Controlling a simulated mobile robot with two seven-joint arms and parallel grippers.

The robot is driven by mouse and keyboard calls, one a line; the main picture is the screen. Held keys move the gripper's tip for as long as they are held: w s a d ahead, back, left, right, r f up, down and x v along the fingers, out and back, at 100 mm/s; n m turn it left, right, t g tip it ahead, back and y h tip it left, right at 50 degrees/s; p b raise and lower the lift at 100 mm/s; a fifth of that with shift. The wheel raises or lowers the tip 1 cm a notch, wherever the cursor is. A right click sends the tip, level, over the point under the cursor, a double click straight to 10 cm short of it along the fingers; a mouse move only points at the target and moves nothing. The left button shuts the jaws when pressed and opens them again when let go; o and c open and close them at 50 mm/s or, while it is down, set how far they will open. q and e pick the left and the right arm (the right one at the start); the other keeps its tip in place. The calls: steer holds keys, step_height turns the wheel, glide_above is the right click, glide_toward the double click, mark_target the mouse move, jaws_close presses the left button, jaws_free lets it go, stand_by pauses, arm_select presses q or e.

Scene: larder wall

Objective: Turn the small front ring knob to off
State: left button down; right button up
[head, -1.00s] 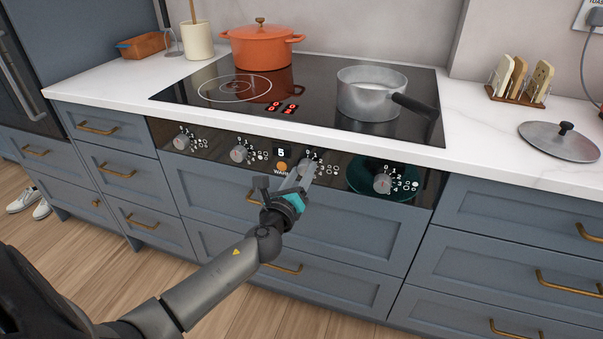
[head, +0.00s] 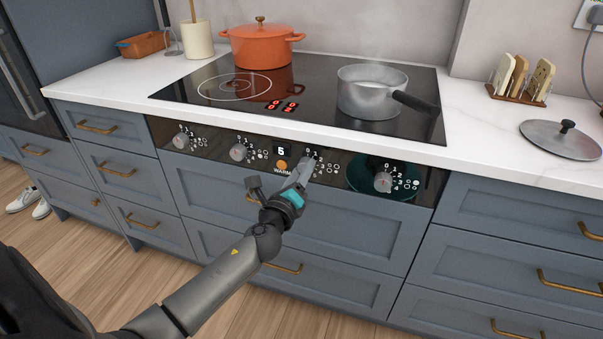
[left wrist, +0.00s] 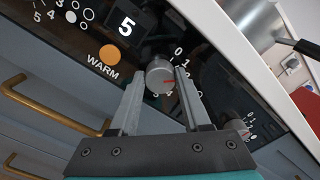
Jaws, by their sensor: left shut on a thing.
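The knob that I hold is the third from the left on the black control panel; it shows as a grey round knob (left wrist: 160,77) in the left wrist view. Its red mark points right, toward a part of the number scale that my finger partly hides. My left gripper (head: 303,175) is shut on this knob, one finger on each side. It also shows in the left wrist view (left wrist: 158,98). In the head view the fingers cover most of the knob. My right gripper is not in view.
Other knobs flank it: two on the left (head: 238,152) and one on the right (head: 383,182). A steaming saucepan (head: 368,95) and an orange pot (head: 262,48) stand on the black hob (head: 215,110). Drawers with brass handles lie below the panel.

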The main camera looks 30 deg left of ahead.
arm_select(q)
steer(key=n, duration=0.9)
steer(key=shift+f, duration=0.1)
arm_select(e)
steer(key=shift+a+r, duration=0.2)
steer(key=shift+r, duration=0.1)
arm_select(q)
steer(key=shift+n, duration=0.3)
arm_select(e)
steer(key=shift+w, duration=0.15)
arm_select(q)
steer(key=shift+c, duration=1.8)
jaws_free()
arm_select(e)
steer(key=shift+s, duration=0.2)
